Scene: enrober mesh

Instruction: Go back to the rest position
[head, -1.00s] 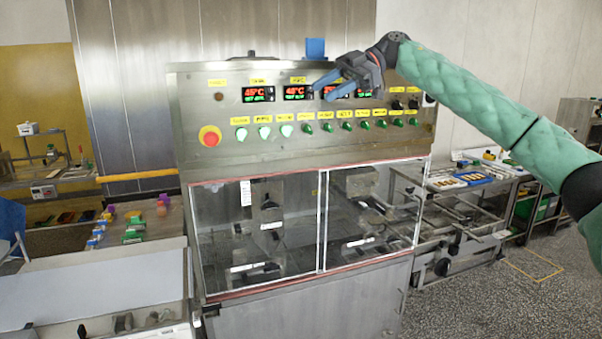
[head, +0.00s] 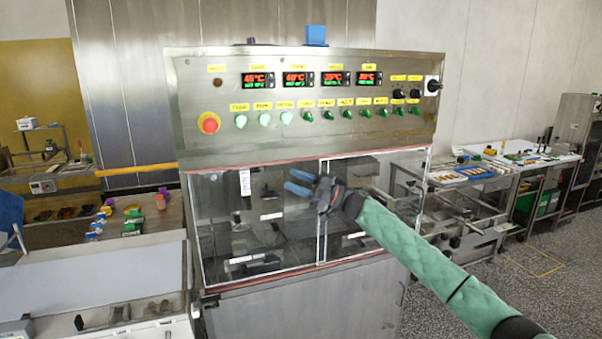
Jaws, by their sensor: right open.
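My right gripper (head: 301,183) is open and empty. Its blue fingers point left, in front of the clear doors of the enrober machine (head: 300,284). My green-sleeved right arm comes in from the lower right. The control panel (head: 300,130) above is in full view, with red displays, green buttons, black knobs and a red emergency stop (head: 209,122). The gripper is below the panel; I cannot tell its exact gap to the doors (head: 225,210). My left gripper is not in view.
A pale conveyor surface (head: 90,285) stands at the lower left, with a table of coloured items (head: 132,222) behind it. A side table with trays (head: 470,172) and a cart (head: 545,200) stand at the right.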

